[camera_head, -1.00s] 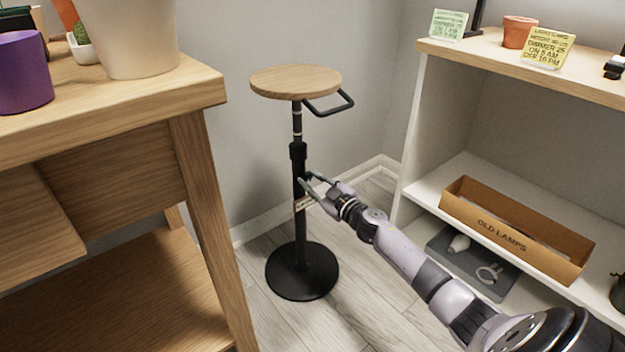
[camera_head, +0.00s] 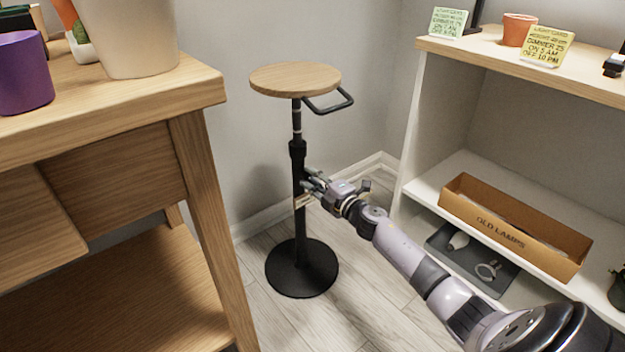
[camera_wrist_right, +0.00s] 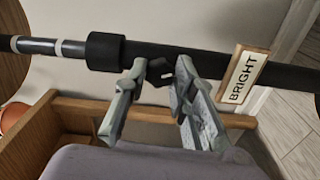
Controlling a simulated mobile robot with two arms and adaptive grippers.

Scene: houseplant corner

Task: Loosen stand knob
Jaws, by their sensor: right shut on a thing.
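The plant stand has a round wooden top (camera_head: 295,79), a black pole (camera_head: 299,225) and a round black base (camera_head: 301,268). It stands upright on the floor. My right gripper (camera_head: 311,181) is at the pole, just below its collar. In the right wrist view the black knob (camera_wrist_right: 158,72) sticks out of the pole beside the collar (camera_wrist_right: 105,51). The fingers are on either side of the knob and shut on it, partly hiding it. A "BRIGHT" tag (camera_wrist_right: 243,78) is on the pole beside the fingers. My left gripper is not in view.
A wooden table (camera_head: 190,88) with pots stands at left. A white shelf unit (camera_head: 413,130) at right holds an "OLD LAMPS" box (camera_head: 500,233), light cards and a small terracotta pot (camera_head: 519,30). A black handle (camera_head: 335,106) juts from the stand's top. Floor around the base is clear.

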